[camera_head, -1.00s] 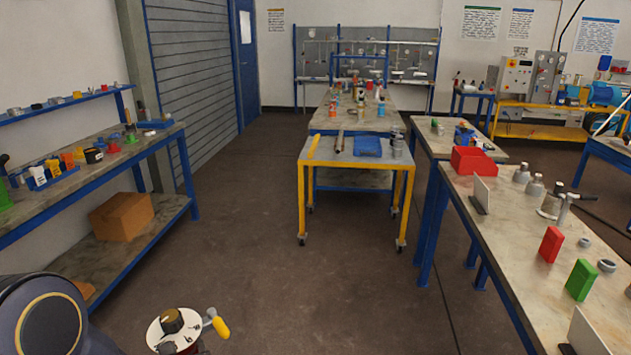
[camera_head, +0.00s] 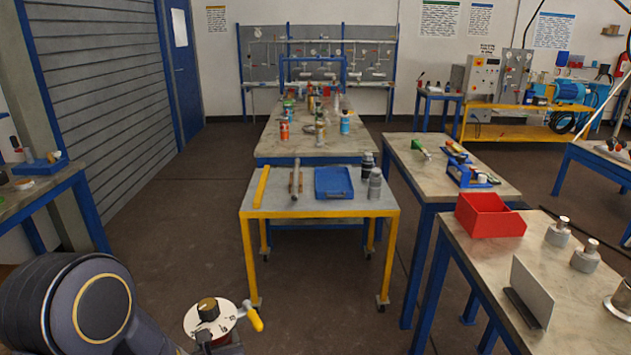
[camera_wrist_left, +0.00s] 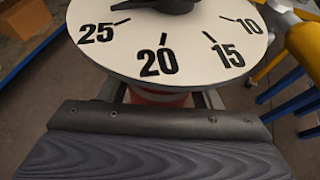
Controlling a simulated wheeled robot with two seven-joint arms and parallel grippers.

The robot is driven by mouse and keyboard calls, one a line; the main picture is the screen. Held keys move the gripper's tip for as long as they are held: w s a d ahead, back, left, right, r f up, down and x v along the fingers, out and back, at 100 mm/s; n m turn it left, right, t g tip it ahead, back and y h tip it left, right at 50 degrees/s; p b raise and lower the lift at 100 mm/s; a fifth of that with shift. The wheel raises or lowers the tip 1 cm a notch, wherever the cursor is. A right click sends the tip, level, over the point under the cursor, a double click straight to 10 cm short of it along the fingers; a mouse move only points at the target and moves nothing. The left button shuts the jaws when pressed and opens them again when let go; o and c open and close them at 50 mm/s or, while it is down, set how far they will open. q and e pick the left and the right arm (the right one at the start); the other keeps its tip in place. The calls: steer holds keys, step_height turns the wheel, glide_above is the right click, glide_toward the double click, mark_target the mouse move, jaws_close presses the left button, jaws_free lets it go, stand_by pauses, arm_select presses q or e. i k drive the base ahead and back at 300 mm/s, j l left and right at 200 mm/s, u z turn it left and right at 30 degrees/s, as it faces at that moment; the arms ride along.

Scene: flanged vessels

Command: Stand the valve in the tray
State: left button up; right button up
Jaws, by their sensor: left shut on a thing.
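The valve (camera_head: 212,317) has a round white dial, a dark knob with a brass-coloured top and a yellow-tipped lever. It is at the lower left of the head view, held up in front of me above the floor. The left wrist view shows its dial (camera_wrist_left: 165,50) with numbers 10 to 25 and a red and white body partly hidden below. My left gripper (camera_wrist_left: 160,112) is shut on the valve under the dial; its grip is mostly hidden. A shallow blue tray (camera_head: 334,183) lies on the yellow-legged cart ahead, apart from the valve. My right gripper is not in view.
The cart top (camera_head: 290,207) also bears a yellow bar (camera_head: 261,187), a grey metal rod (camera_head: 296,182) and dark and grey cylinders right of the tray. A red bin (camera_head: 490,215) stands on the right bench. Floor between me and the cart is clear.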

mark_target(334, 184)
steer(key=i+z, duration=0.1)
steer(key=i, duration=0.6)
steer(key=i+j, duration=0.1)
steer(key=i, duration=0.6)
steer(key=i+z, duration=0.15)
steer(key=i, duration=0.55)
